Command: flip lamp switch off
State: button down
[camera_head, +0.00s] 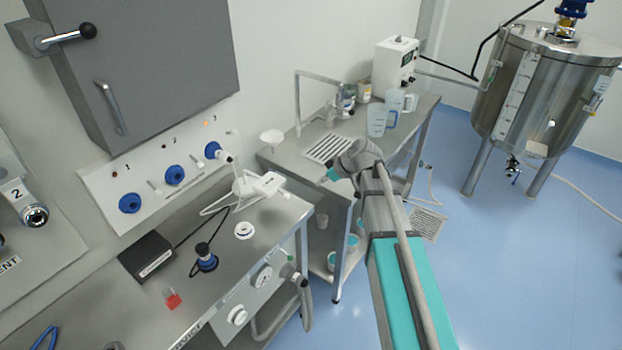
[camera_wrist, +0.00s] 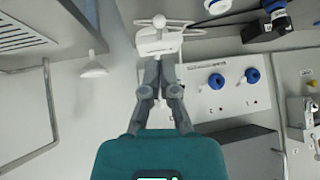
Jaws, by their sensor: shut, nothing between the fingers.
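A white wall panel (camera_head: 180,165) carries blue knobs marked 1, 2 and 3, with small white levers (camera_head: 155,188) beside knobs 1 and 2. A small orange light (camera_head: 205,123) glows above knob 3; the lights above 1 and 2 look dark. I cannot tell which part is the lamp switch. The panel also shows in the wrist view (camera_wrist: 225,98). My gripper (camera_wrist: 160,62) is shut and empty, its tips pointing towards a white fitting (camera_wrist: 160,42) in the wrist view; contact cannot be judged. The same fitting (camera_head: 262,184) stands before knob 3 in the head view.
A grey cabinet (camera_head: 150,60) hangs above the panel. The steel bench (camera_head: 235,265) below bears a black box (camera_head: 147,256), a cable and a red item (camera_head: 172,299). A white funnel (camera_head: 271,137) is nearby.

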jog(key=shift+s+d+r+p, duration=0.35)
jog(key=shift+d+r, duration=0.15)
jog(key=shift+d, duration=0.2)
jog(key=s+d+f+m+g+h, duration=0.1)
jog(key=s+d+f+m+h, duration=0.1)
jog(key=s, duration=0.4)
jog(key=s+d+f+m+g+h+b, duration=0.1)
jog(key=s+d+f+m+h, duration=0.1)
jog(key=s, duration=0.5)
jog(key=s+d+f+m+g+h+b, duration=0.1)
jog(key=s+d+f+m+h, duration=0.1)
jog(key=s+d+m, duration=0.4)
jog(key=shift+s+f+m+h, duration=0.3)
jog(key=shift+m+h, duration=0.2)
jog(key=shift+h, duration=0.2)
jog(key=shift+w, duration=0.1)
